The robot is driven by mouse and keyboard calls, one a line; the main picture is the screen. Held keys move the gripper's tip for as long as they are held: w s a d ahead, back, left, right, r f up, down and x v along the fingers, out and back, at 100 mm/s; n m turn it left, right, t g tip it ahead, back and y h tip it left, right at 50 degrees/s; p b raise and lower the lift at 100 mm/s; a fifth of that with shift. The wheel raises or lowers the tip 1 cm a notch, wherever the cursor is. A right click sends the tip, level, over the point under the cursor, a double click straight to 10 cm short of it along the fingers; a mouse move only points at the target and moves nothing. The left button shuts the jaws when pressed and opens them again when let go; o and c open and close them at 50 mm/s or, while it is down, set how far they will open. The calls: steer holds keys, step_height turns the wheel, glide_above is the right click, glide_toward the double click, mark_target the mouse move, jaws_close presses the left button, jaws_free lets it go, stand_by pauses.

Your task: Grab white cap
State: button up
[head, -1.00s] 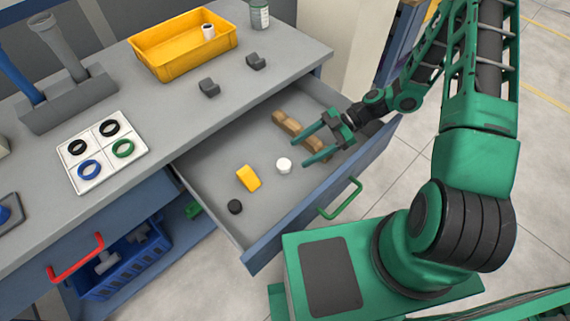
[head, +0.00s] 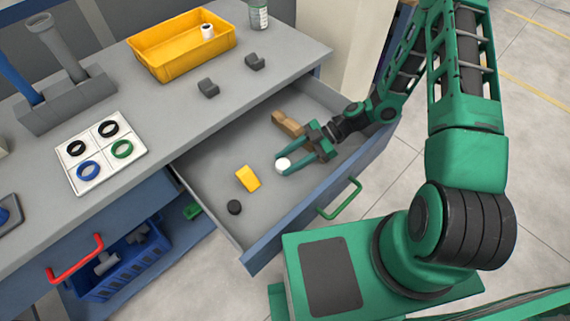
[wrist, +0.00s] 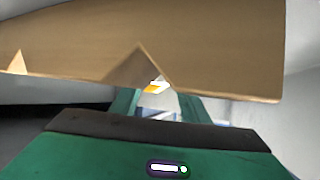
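The white cap (head: 283,166) lies on the floor of the open drawer, in the head view. My green gripper (head: 280,163) is in the drawer with its fingers apart, pointing left. The fingertips are on either side of the cap; I cannot tell whether they touch it. In the wrist view, my gripper's fingers (wrist: 157,103) show partly below a large wooden piece (wrist: 215,55). A small white and yellow patch (wrist: 156,87) shows between them, too small to tell the cap for certain.
The brown wooden piece (head: 288,124) lies close behind my gripper. A yellow block (head: 248,178) and a black cap (head: 234,207) lie to the left in the drawer (head: 205,169). The drawer's front wall with a green handle (head: 340,199) is near my arm.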

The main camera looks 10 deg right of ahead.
steer(key=c, duration=0.5)
steer(key=shift+o, duration=0.2)
steer(key=shift+r, duration=0.1)
